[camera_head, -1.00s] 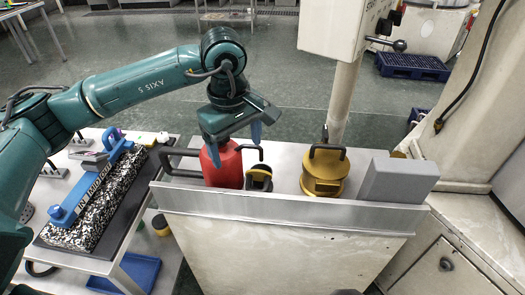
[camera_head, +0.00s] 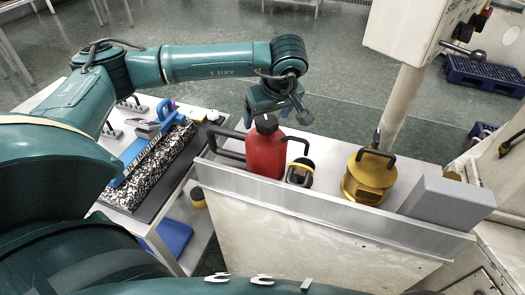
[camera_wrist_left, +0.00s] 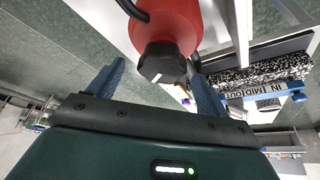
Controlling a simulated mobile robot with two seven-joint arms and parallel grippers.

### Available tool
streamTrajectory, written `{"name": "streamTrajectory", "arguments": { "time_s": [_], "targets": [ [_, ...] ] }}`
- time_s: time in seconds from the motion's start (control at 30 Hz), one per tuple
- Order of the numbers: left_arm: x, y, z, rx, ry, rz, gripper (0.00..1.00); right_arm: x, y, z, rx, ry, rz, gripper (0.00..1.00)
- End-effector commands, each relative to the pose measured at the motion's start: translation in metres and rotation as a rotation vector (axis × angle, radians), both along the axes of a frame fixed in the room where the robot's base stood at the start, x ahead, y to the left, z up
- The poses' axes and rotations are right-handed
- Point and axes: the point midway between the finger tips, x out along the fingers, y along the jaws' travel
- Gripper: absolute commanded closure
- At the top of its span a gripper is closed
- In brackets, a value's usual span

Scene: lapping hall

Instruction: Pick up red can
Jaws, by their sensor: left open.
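The red can (camera_head: 265,157) stands upright with its black cap on top, on the grey metal-edged bench top (camera_head: 330,165). Its lower front is hidden by the bench's raised edge. My left gripper (camera_head: 275,110) is behind and above the can, beside the cap, with its jaws open and empty. In the left wrist view the red can (camera_wrist_left: 178,22) and its black cap lie ahead between the two spread blue fingers of the left gripper (camera_wrist_left: 155,86). I cannot tell whether a finger touches it. My right gripper is not in view.
A black-handled yellow-and-black item (camera_head: 300,174) stands close right of the can. A brass-coloured pot with a handle (camera_head: 368,178) and a grey block (camera_head: 447,203) stand farther right. A dark tube handle (camera_head: 225,148) is at left. A side table holds a speckled bar (camera_head: 152,167).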

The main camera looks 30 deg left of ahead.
Motion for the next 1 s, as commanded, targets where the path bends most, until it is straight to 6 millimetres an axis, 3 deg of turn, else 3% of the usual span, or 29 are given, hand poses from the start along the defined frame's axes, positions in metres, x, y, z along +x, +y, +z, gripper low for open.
{"name": "streamTrajectory", "arguments": {
  "time_s": [0.2,0.5,1.0],
  "targets": [
    [0.003,0.008,-0.029,0.000,0.003,0.002,0.22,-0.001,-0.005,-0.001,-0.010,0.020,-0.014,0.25],
    [0.004,0.009,-0.034,0.000,0.000,0.000,0.22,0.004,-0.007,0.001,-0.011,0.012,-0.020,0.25],
    [0.004,0.009,-0.033,-0.001,0.001,0.000,0.63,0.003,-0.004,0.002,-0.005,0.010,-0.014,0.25]
  ]
}}
